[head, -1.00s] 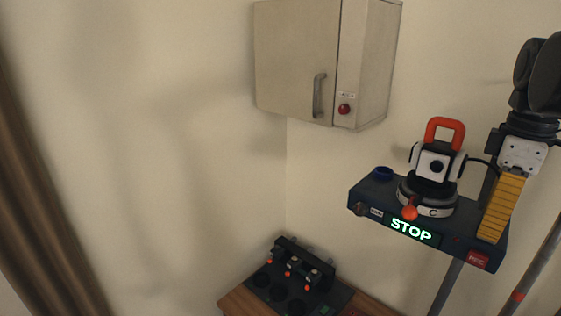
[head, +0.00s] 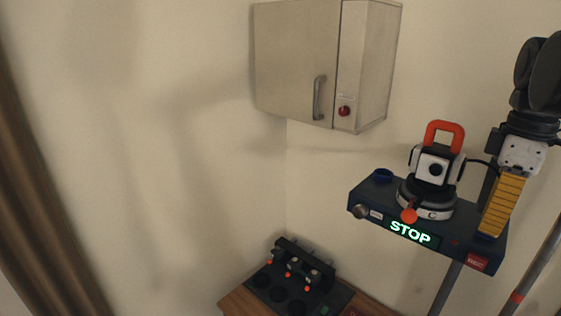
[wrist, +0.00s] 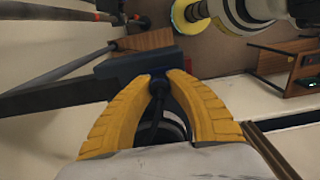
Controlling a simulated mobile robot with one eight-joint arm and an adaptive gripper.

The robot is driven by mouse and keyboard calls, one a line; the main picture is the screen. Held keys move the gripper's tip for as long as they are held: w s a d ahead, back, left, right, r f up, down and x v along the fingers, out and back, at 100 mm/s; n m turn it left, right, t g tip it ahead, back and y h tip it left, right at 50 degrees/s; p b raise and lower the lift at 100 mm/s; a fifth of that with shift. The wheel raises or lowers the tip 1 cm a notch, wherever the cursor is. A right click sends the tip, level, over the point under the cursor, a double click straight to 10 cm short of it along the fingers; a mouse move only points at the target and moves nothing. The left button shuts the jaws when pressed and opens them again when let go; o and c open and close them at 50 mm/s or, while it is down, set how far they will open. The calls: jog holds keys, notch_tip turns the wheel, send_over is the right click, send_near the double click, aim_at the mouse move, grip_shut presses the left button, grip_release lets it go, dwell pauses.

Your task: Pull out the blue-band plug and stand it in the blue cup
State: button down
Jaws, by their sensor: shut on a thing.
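My gripper (head: 488,234) has yellow fingers that reach down at the right end of the dark blue console (head: 372,198) in the head view. In the wrist view the fingertips (wrist: 158,78) are closed around a small dark plug (wrist: 158,87), right against a dark block. Its band is hidden or too dark to tell, and I cannot tell how deep it sits. A small blue cup (head: 383,175) stands on the console's back left corner, apart from my gripper.
A white and black device (head: 433,168) with an orange handle stands on the console between the cup and my gripper. The console's front shows a lit STOP sign (head: 410,233). A wall cabinet (head: 297,60) hangs behind. A low bench (head: 240,300) holds another dark unit.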

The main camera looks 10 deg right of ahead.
jog(key=shift+r+p, duration=1.85)
jog(key=shift+r, duration=0.85)
